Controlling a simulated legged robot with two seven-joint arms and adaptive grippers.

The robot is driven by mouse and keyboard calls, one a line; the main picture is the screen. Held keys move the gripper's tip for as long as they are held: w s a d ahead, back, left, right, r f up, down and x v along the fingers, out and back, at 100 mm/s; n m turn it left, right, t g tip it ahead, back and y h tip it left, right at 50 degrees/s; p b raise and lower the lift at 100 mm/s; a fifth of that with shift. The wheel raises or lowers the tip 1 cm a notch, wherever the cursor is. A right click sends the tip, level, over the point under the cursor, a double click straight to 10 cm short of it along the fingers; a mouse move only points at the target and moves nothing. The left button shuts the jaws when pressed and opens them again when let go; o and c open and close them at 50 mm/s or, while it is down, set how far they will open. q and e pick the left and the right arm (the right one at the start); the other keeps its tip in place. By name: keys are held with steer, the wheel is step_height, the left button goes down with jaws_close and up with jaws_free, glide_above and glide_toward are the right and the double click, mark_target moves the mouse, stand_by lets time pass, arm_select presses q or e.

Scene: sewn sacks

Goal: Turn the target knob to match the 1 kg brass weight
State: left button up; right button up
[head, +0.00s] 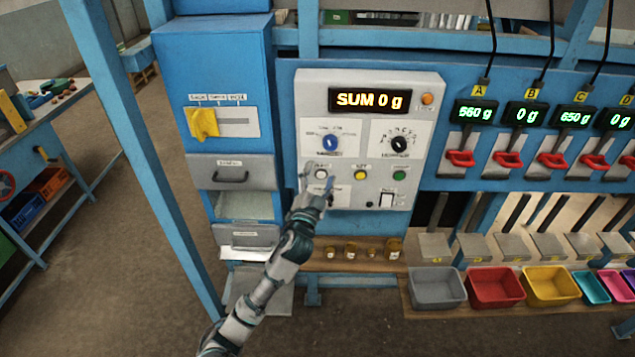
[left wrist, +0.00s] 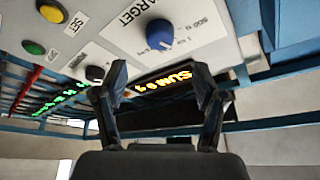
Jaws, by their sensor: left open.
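The target knob (head: 330,143) is a round blue dial with a white mark on the grey control panel (head: 437,100). It also shows in the left wrist view (left wrist: 160,34), beyond the fingertips. My left gripper (head: 317,184) is open and empty in front of the panel, just below the blue knob and near the white button. The knob is not between the fingers. Several brass weights (head: 394,249) stand in a row on the wooden shelf below; their labels are too small to read. My right gripper is not in view.
A display (head: 370,100) reads "SUM 0 g". A black knob (head: 398,145), a yellow button (head: 361,174) and a green button (head: 400,174) sit close by. A yellow lever (head: 203,122) is on the blue cabinet at left. Red switches and coloured bins (head: 494,287) are at right.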

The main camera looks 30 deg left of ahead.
arm_select(q)
steer(key=shift+s+d+f, duration=0.2)
steer(key=shift+s+d, duration=0.25)
steer(key=shift+s, duration=0.15)
steer(key=shift+s+d+f, duration=0.15)
steer(key=shift+s+d, duration=0.25)
steer(key=shift+s, duration=0.15)
steer(key=shift+a, duration=0.2)
